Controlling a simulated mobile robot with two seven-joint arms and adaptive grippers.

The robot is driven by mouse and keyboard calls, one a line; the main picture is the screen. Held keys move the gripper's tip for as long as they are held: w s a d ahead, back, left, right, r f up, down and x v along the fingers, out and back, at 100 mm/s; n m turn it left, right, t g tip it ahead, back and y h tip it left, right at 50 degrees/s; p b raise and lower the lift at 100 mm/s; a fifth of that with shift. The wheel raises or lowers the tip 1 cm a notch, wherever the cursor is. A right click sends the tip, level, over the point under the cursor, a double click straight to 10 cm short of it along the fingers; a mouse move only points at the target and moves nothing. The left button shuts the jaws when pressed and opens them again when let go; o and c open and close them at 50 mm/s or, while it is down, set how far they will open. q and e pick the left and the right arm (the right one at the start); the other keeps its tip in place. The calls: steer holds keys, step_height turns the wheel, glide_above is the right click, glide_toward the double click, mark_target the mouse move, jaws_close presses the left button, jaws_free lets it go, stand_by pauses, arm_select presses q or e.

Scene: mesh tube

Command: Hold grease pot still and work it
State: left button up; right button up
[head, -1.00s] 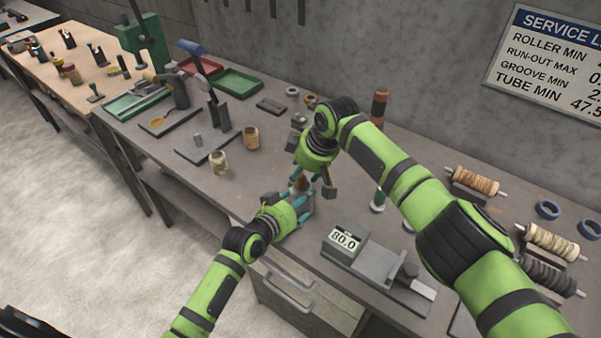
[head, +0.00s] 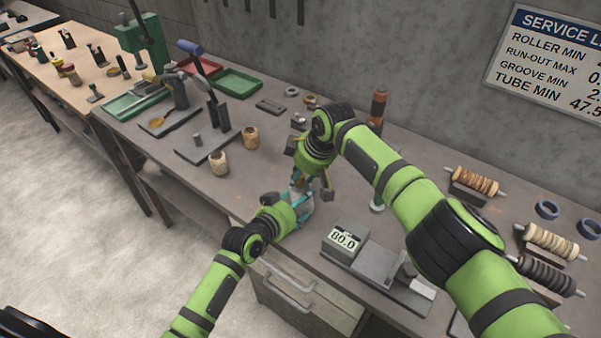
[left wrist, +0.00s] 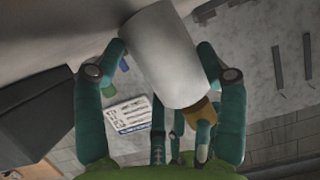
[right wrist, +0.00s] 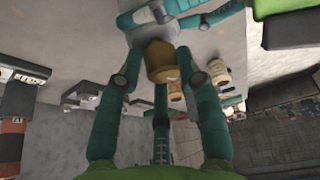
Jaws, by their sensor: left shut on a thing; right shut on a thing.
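The grease pot (left wrist: 162,55) is a plain pale grey cylinder with a brass-coloured cap (left wrist: 203,110) on one end. In the left wrist view, my left gripper (left wrist: 163,48) has its teal fingers on both sides of the pot body, shut on it. In the right wrist view, my right gripper (right wrist: 160,56) is shut on the brass cap (right wrist: 160,64), with the left fingers around the pot beyond. In the head view, both grippers meet at the bench's front edge, and they hide most of the pot.
A gauge reading 80.0 (head: 343,242) stands close to the right of the grippers. Two tan pots (head: 219,163) stand to the left, beside a lever press (head: 213,110). Wound rollers (head: 473,181) lie at the right.

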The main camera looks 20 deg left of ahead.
steer(key=shift+s+a+m, duration=0.3)
steer(key=shift+s+a, duration=0.05)
stand_by(0.3)
steer(key=shift+s+a+m+t+h, duration=0.15)
steer(key=shift+m+t+h, duration=0.15)
steer(key=shift+m+t, duration=0.55)
steer(key=shift+m+t+h, duration=0.45)
steer(key=shift+m+h, duration=0.35)
steer(key=shift+m, duration=1.75)
steer(key=o, duration=1.1)
steer(key=shift+c, duration=0.2)
steer(key=shift+w, duration=0.2)
